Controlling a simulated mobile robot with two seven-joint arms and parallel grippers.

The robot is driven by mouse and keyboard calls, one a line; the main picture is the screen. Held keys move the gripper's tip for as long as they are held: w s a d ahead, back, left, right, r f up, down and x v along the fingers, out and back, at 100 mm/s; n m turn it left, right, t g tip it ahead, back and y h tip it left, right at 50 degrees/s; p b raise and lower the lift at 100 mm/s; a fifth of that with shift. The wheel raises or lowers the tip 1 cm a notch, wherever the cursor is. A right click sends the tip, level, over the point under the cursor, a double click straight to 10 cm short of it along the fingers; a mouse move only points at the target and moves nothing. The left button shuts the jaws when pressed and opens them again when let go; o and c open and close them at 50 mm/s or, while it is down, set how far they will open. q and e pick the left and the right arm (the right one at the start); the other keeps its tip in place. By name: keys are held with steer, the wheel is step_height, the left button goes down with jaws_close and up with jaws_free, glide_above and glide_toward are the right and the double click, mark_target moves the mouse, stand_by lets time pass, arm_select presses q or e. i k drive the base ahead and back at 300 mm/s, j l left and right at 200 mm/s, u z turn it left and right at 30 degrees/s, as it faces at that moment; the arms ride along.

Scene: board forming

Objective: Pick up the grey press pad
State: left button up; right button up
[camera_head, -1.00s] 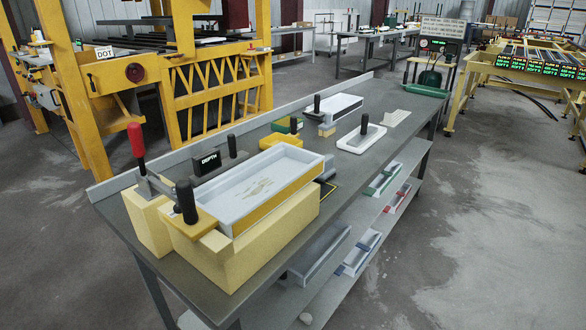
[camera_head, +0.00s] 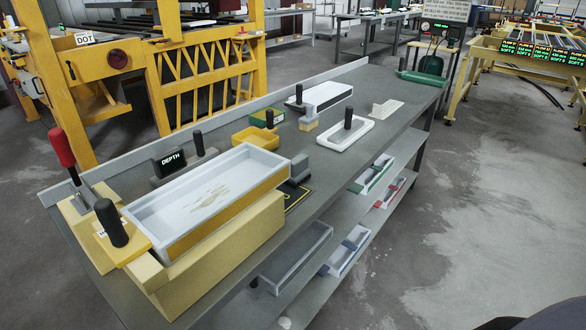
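A small grey block (camera_head: 299,168), which may be the grey press pad, sits at the right end of the pale tray-shaped mould (camera_head: 215,200). It is beside a dark mat with a yellow outline (camera_head: 296,199), and the mould partly hides it. Another grey piece with an upright black handle (camera_head: 198,145) stands behind the mould, next to the DEPTH sign (camera_head: 170,162). I cannot tell for sure which is the pad. A white-rimmed plate with a black handle (camera_head: 345,134) lies farther along the bench. Neither gripper is in view.
The mould rests on a cream block (camera_head: 215,258) on the long grey bench (camera_head: 400,135). A red-handled lever (camera_head: 61,148) and a black knob (camera_head: 111,222) rise at its left. A yellow tray (camera_head: 255,137) stands behind. A lower shelf holds several trays.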

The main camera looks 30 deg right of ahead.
mark_target(299, 171)
steer(key=i+l+u, duration=0.2)
steer(key=l, duration=0.55)
steer(key=l+u, duration=0.15)
steer(key=l, duration=1.4)
steer(key=i+l, duration=0.15)
steer(key=l, duration=0.6)
steer(key=u, duration=0.05)
